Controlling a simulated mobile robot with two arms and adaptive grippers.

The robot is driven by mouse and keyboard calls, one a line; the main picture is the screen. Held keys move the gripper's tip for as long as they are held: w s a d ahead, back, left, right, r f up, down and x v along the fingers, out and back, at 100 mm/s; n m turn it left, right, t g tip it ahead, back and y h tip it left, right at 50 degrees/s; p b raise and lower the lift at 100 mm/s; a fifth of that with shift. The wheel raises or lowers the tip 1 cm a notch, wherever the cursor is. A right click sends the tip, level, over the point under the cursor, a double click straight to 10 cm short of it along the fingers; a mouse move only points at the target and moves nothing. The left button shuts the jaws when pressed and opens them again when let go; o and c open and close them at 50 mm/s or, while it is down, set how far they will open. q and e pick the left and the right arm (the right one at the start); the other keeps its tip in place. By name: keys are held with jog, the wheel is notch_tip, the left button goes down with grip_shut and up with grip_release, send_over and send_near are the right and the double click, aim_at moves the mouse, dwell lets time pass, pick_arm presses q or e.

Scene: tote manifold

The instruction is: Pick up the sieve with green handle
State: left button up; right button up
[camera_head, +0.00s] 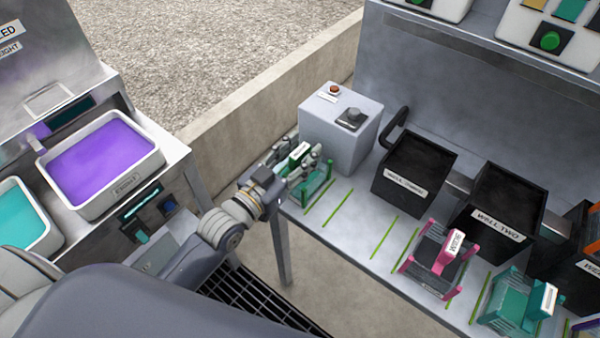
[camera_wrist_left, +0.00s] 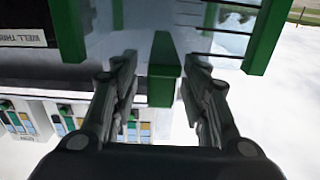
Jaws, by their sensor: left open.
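The sieve with the green handle (camera_head: 320,184) stands at the left end of the grey bench, partly hidden behind my left gripper. My left gripper (camera_head: 300,160) is at this sieve, with its fingers around the handle area. In the left wrist view, the green handle (camera_wrist_left: 165,68) lies between the two open fingers of the left gripper (camera_wrist_left: 164,98), with a gap on both sides. Green frame posts (camera_wrist_left: 263,38) show farther out to each side. My right gripper is in neither view.
A grey box (camera_head: 338,130) with a red button stands just behind the sieve. Black wells (camera_head: 410,170) line the bench to the right. A pink sieve (camera_head: 447,250) and a teal sieve (camera_head: 512,308) stand in front of them. Purple (camera_head: 100,165) and teal (camera_head: 18,215) tubs are at left.

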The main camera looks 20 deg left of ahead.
pick_arm(q)
grip_shut()
jog(key=shift+r, duration=0.15)
